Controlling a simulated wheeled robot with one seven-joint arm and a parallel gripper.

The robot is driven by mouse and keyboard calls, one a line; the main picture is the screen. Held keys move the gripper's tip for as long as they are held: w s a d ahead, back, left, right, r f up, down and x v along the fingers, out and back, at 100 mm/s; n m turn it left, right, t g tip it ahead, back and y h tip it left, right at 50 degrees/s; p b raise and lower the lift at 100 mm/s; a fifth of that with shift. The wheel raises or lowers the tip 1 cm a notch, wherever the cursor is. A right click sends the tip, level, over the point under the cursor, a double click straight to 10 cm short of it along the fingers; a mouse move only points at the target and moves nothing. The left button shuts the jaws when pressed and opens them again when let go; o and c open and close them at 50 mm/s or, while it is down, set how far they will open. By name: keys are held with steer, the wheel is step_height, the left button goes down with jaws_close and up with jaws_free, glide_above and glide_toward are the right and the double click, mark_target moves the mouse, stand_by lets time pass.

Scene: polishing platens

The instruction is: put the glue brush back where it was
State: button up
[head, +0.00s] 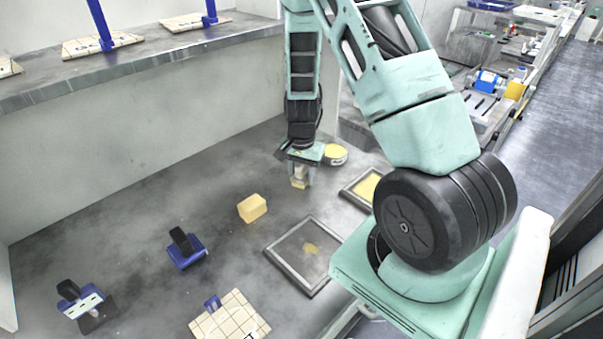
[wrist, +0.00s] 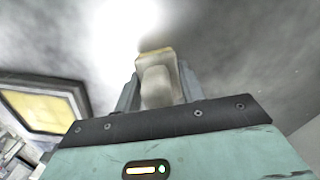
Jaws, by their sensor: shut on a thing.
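My gripper (head: 300,176) points down over the grey worktop, between the sponge-like yellow block and the round yellow-topped container. It is shut on a small cream piece with a yellowish end, which looks like the glue brush (head: 299,183). In the wrist view the glue brush (wrist: 158,82) sits between the two grey fingers of my gripper (wrist: 160,92). The fingers hide part of it. I cannot tell whether its lower end touches the worktop.
The yellow block (head: 252,208) lies left of my gripper. A round container (head: 335,154) and a yellow-filled tray (head: 352,197) are at its right. A grey framed tray (head: 275,259), a gridded tile (head: 232,312) and a blue-based tool (head: 187,250) lie nearer.

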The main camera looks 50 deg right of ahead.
steer(key=o, duration=1)
step_height(320, 180, up, 12)
steer(key=shift+r, duration=0.15)
steer(key=s+a+r+n+y, duration=0.15)
steer(key=a+n, duration=0.25)
steer(key=a, duration=0.6)
steer(key=a+r+n, duration=0.3)
steer(key=a+n, duration=0.1)
steer(key=a, duration=0.5)
steer(key=s+a+r+n, duration=0.1)
steer(key=s+a+n, duration=0.3)
steer(key=s+a, duration=0.1)
steer(key=s+a+r+n, duration=0.1)
steer(key=s+a+n, duration=0.4)
steer(key=s, duration=0.2)
steer(key=s+a+r+n+h, duration=0.1)
steer(key=s+a+r+n, duration=0.1)
steer(key=s+a+n, duration=0.3)
steer(key=shift+s+a+r, duration=0.1)
steer(key=shift+s+a, duration=0.15)
steer(key=shift+s, duration=0.3)
